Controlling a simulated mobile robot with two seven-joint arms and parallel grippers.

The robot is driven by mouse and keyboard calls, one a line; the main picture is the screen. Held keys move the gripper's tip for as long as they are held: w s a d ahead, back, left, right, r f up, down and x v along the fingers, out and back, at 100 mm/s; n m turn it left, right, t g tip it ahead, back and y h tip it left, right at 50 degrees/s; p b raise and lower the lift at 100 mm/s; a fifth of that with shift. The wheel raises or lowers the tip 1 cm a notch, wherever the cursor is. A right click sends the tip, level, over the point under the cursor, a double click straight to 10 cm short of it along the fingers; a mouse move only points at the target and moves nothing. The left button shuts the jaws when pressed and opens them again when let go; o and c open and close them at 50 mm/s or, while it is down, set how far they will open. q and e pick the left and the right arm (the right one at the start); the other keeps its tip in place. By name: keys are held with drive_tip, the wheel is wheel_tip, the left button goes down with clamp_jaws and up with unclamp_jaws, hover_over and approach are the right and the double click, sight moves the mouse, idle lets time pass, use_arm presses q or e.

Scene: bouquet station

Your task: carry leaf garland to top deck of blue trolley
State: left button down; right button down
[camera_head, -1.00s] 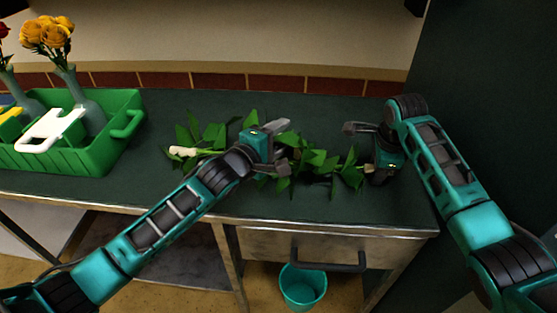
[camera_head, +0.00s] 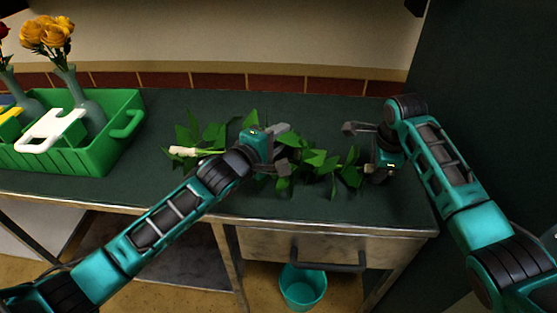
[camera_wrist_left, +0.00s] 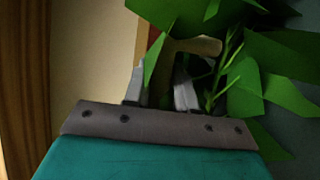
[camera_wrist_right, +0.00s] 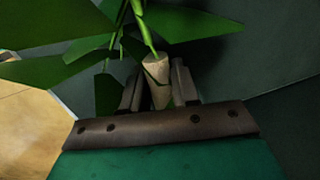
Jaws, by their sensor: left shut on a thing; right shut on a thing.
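The leaf garland (camera_head: 318,160), green leaves with pale end pieces, lies along the dark counter. Its pale left end (camera_head: 192,152) is free. My left gripper (camera_head: 280,148) is over the garland's middle and shut on it; in the left wrist view a tan piece (camera_wrist_left: 196,47) shows beyond the fingers, among leaves. My right gripper (camera_head: 362,150) is at the garland's right end; the right wrist view shows its fingers shut on a pale stub (camera_wrist_right: 156,80). The exact left grip is partly hidden by leaves. I see no blue trolley.
A green crate (camera_head: 128,105) with vases of flowers and a white-handled item stands on the counter (camera_head: 190,195) at left. A dark wall or panel (camera_head: 490,90) rises at right. A teal bucket (camera_head: 303,288) stands below the drawer (camera_head: 330,248). Counter in front of the garland is clear.

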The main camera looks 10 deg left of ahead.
use_arm(q)
drive_tip(key=shift+r, duration=0.15)
use_arm(e)
drive_tip(key=shift+r, duration=0.2)
